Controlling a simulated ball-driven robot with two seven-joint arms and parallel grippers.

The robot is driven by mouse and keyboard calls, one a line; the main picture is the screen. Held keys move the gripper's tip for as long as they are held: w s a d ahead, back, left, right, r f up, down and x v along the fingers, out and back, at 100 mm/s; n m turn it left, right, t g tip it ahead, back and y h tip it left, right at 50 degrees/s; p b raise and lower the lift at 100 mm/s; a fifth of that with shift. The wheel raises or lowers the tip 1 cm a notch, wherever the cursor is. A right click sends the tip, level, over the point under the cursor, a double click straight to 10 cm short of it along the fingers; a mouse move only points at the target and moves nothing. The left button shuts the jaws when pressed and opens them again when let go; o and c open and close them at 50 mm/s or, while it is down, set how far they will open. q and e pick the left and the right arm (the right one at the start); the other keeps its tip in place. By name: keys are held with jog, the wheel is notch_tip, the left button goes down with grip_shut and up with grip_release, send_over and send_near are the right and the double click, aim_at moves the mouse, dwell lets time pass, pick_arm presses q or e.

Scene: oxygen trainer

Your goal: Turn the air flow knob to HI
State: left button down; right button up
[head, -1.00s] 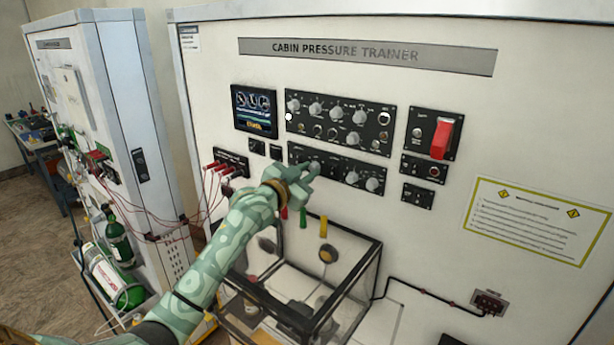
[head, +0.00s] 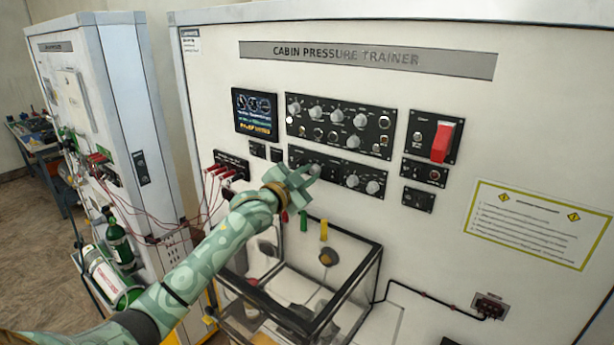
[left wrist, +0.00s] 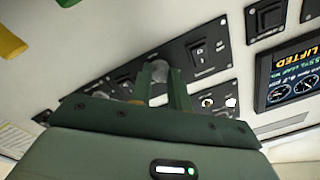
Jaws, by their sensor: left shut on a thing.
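My left gripper (head: 308,178) is at the left part of the lower black control panel (head: 335,176), with its fingers against the panel front. In the left wrist view, its two fingers (left wrist: 160,86) flank a grey round knob (left wrist: 158,68), and the gripper is shut on it. Whether this is the air flow knob cannot be read, as the labels are too small and the HI mark cannot be made out. Two more grey knobs (head: 352,181) (head: 372,187) show to the right on the same panel. My right gripper is not in view.
An upper knob panel (head: 340,124), a screen (head: 255,114) and a red switch cover (head: 443,141) are on the white wall. Red cables (head: 205,205) hang at the left.

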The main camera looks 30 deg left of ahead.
pick_arm(q)
jog(key=c, duration=1.3)
grip_release()
jog(key=s+b, duration=0.1)
jog(key=s, duration=0.4)
jog(key=s+b, duration=0.1)
jog(key=s, duration=0.5)
jog(key=s+a+b, duration=0.1)
jog(key=s, duration=0.4)
jog(key=shift+s+f+b, duration=0.2)
jog(key=shift+b, duration=0.15)
